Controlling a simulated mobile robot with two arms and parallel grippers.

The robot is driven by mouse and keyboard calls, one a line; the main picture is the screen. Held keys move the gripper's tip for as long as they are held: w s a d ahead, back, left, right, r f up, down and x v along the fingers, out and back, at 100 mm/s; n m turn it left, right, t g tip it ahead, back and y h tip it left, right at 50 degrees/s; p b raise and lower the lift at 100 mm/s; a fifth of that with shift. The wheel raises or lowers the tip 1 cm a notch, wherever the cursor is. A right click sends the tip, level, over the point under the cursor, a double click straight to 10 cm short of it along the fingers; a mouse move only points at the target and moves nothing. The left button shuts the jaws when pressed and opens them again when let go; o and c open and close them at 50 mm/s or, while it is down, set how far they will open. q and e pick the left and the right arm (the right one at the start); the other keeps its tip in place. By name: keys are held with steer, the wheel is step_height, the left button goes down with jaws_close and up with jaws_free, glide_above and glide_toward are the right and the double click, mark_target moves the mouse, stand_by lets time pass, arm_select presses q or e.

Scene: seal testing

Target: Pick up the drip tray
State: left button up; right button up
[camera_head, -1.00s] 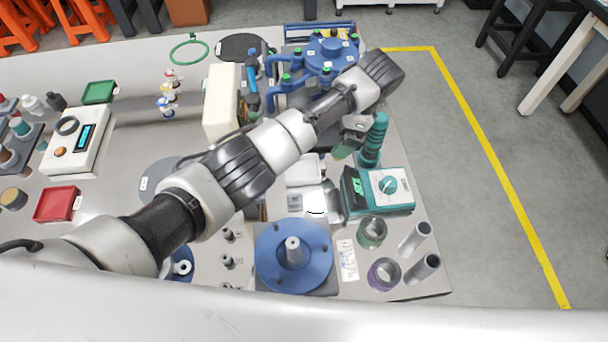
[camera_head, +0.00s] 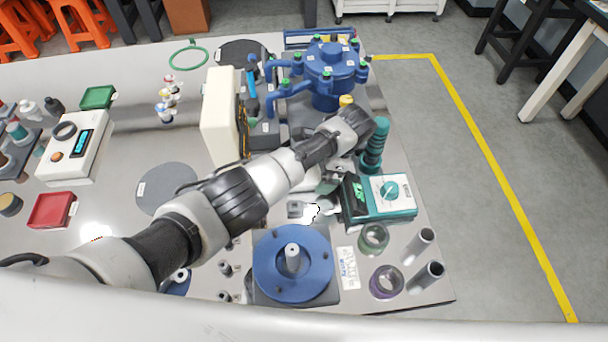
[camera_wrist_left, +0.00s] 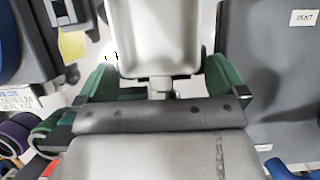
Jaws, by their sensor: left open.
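The drip tray (camera_wrist_left: 160,38) is a shallow, pale metal tray with a raised rim. It fills the top middle of the left wrist view, with a small tab at its near end. In the head view my arm hides most of it; a pale part (camera_head: 305,184) shows beside the wrist. My left gripper (camera_wrist_left: 160,72) is open, with one green finger on each side of the tray's near end and tab. I cannot tell whether the fingers touch it. In the head view this gripper (camera_head: 330,184) is low over the bench, partly hidden by its wrist. My right gripper is not in view.
A blue vessel (camera_head: 330,72) stands farther back. A blue round flange (camera_head: 292,262) is in front. A cream box (camera_head: 221,115) stands to the left.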

arm_select(q)
steer(key=shift+c, duration=0.2)
steer(key=c, duration=0.7)
steer(key=shift+c, duration=0.2)
